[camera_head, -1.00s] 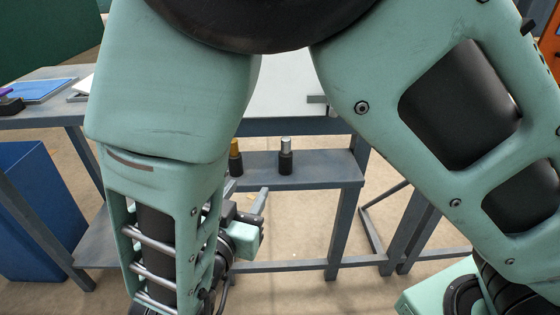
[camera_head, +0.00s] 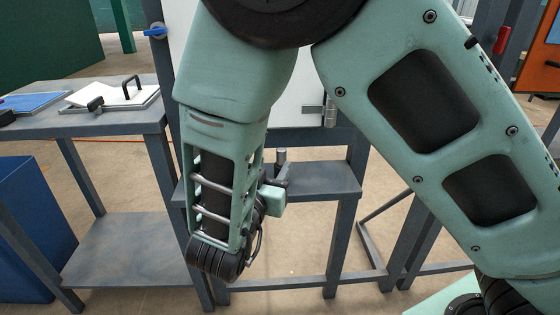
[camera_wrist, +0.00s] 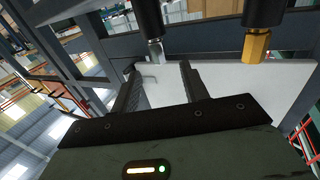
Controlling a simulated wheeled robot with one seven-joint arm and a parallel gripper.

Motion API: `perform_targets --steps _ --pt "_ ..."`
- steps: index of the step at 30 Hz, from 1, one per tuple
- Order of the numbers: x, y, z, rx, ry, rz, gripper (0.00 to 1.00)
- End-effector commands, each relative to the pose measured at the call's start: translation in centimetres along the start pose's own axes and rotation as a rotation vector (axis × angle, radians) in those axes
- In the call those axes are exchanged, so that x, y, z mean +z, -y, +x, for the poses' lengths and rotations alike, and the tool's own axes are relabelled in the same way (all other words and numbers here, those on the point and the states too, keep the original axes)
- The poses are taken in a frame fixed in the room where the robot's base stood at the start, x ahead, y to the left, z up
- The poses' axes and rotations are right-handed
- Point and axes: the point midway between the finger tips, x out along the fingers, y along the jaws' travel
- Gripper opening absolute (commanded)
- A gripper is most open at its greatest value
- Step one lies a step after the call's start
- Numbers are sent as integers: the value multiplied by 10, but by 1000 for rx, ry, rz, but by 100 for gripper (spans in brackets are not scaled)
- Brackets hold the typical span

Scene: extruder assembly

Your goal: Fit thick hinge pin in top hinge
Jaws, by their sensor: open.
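A silver-tipped pin with a black body stands on the grey shelf; its tip shows in the head view (camera_head: 281,155), just beyond my gripper (camera_head: 276,186). In the wrist view the silver-tipped pin (camera_wrist: 154,50) is ahead of and roughly between the fingertips. My gripper (camera_wrist: 158,74) is open with nothing between its fingers. A gold hex-tipped pin with a black body (camera_wrist: 257,45) stands to the right in the wrist view; my arm hides it in the head view. I cannot tell which pin is the thick one. A metal hinge (camera_head: 330,109) is on the white panel's right edge.
The grey shelf (camera_head: 325,180) is below the white panel (camera_head: 297,95). A grey table (camera_head: 95,122) with a white handled plate (camera_head: 112,94) and a blue item stands left. A blue bin (camera_head: 30,225) is below it. Grey frame posts flank the shelf.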

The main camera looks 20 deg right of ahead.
Motion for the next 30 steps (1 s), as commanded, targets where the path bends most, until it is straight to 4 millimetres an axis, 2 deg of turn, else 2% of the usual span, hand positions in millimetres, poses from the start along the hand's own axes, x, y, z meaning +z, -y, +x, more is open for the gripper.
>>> perform_targets --steps 6,9,17,18,22,23,30 --pt "5 -1 33 5 -1 1 45" --pt "5 -1 42 3 0 1 45" --pt "4 -1 46 2 0 1 45" --pt "4 -1 46 2 0 1 39" --pt "4 -1 45 2 0 1 3" --pt "4 -1 45 2 0 1 0" --pt "4 -1 45 2 0 1 0"
